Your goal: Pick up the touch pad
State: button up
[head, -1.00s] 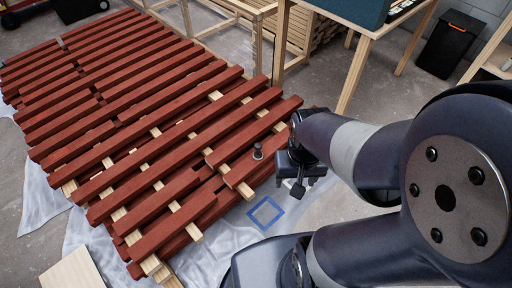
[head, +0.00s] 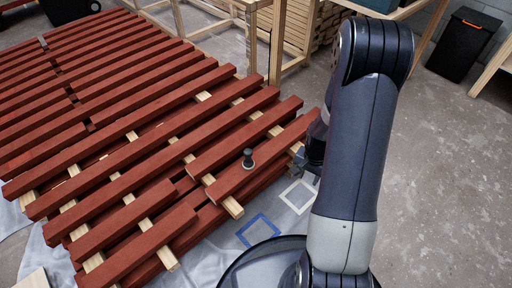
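The touch pad (head: 248,158) looks like a small dark knob-handled piece with a pale rim at its base. It stands upright on a red batten near the right end of the stack. My gripper (head: 310,172) is to the right of it, just past the batten ends, apart from the pad. The gripper is dark and partly hidden behind my arm, so its fingers do not show clearly.
Red battens (head: 130,105) lie across bare wood strips on a pale sheet. A blue tape square (head: 258,230) and a white tape square (head: 297,196) mark the floor sheet. A black bin (head: 462,45) stands at the back right. The right floor is clear.

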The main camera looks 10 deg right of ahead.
aim_at(249, 164)
jog(key=i+l+u, duration=0.45)
jog(key=l, duration=0.2)
jog(key=i+l+u, duration=0.2)
jog(key=l, duration=0.15)
jog(key=u, duration=0.95)
